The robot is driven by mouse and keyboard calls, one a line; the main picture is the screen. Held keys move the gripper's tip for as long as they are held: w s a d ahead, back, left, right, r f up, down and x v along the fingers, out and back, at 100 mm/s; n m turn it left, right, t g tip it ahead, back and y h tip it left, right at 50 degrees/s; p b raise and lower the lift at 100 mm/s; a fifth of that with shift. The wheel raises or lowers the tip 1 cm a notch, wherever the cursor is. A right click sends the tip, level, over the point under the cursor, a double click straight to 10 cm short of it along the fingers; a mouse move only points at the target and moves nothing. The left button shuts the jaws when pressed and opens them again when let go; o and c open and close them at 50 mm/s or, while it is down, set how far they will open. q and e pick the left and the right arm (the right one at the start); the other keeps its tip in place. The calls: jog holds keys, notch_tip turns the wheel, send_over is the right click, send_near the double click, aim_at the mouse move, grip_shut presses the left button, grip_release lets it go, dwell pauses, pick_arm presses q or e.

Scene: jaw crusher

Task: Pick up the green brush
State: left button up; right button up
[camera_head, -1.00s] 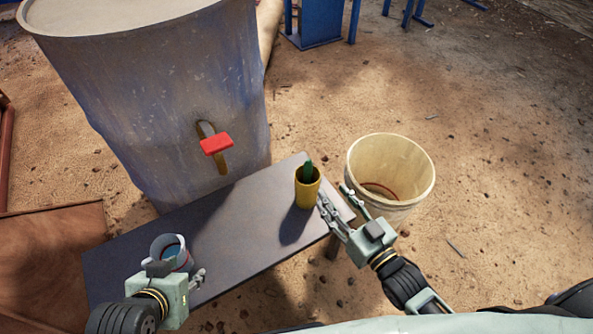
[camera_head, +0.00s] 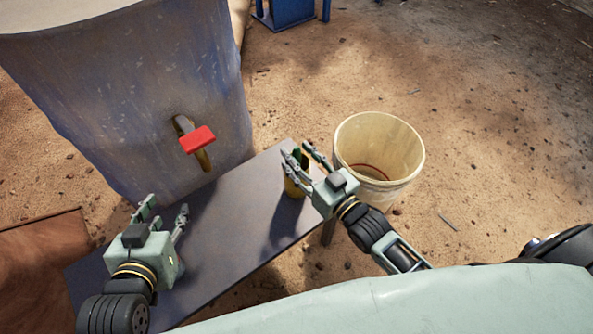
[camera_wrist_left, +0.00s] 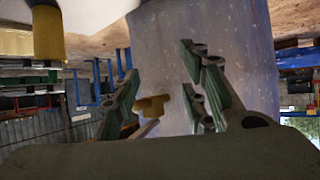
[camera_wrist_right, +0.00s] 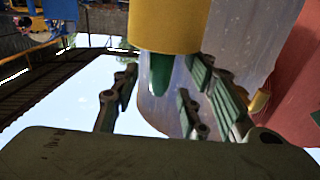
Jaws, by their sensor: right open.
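The green brush (camera_wrist_right: 159,72) stands in a yellow cup (camera_wrist_right: 168,25); both appear upside down in the right wrist view. In the head view the cup (camera_head: 291,187) stands near the far right end of the dark table (camera_head: 222,222), and my right gripper hides most of the brush. My right gripper (camera_head: 304,152) is open, with its fingers around the brush's place above the cup. In its wrist view, the brush lies between the spread fingers, and I see no grip on it. My left gripper (camera_head: 166,209) is open and empty above the table's left part.
A large drum (camera_head: 130,100) with a red-handled tap (camera_head: 197,139) stands behind the table. A cream bucket (camera_head: 378,142) stands just right of the cup. Open dirt ground lies to the right. The mug at the table's left is now hidden.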

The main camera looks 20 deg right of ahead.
jog(key=shift+x, duration=0.85)
pick_arm(q)
jog(key=shift+w+d+r+t+h, duration=0.15)
jog(key=shift+w+r+t, duration=0.15)
jog(key=shift+r, duration=0.2)
jog(key=shift+w+d+r+t+h, duration=0.15)
jog(key=shift+w+r+t, duration=0.15)
jog(key=shift+r, duration=0.15)
pick_arm(e)
jog(key=shift+c, duration=0.6)
grip_shut()
